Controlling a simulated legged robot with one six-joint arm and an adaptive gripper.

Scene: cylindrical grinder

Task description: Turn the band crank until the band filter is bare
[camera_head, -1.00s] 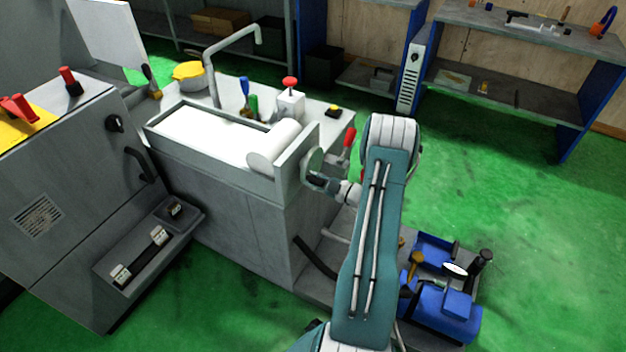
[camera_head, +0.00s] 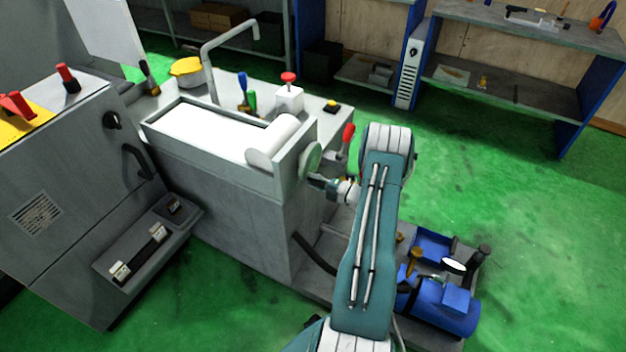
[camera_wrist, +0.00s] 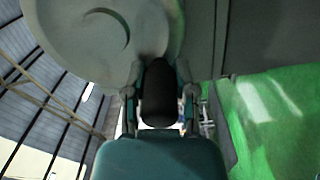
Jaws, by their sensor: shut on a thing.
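The band filter tank (camera_head: 215,160) is a grey open-topped box with a plain white band (camera_head: 205,133) lying across it. A white roll (camera_head: 275,138) sits at the tank's right end. The band crank (camera_head: 310,158) is a grey-green disc on the tank's right end wall. My gripper (camera_head: 324,184) is at the lower right of this disc. In the wrist view the crank disc (camera_wrist: 90,35) fills the upper left, and its black handle (camera_wrist: 160,92) stands between my two fingers, which are shut on it. The handle is mostly hidden in the head view.
A red-handled lever (camera_head: 347,138) stands just right of the crank, close to my arm. A red-topped button post (camera_head: 289,92) and bottles are behind the tank. Blue machinery (camera_head: 440,305) is at the lower right. Green floor is open further right.

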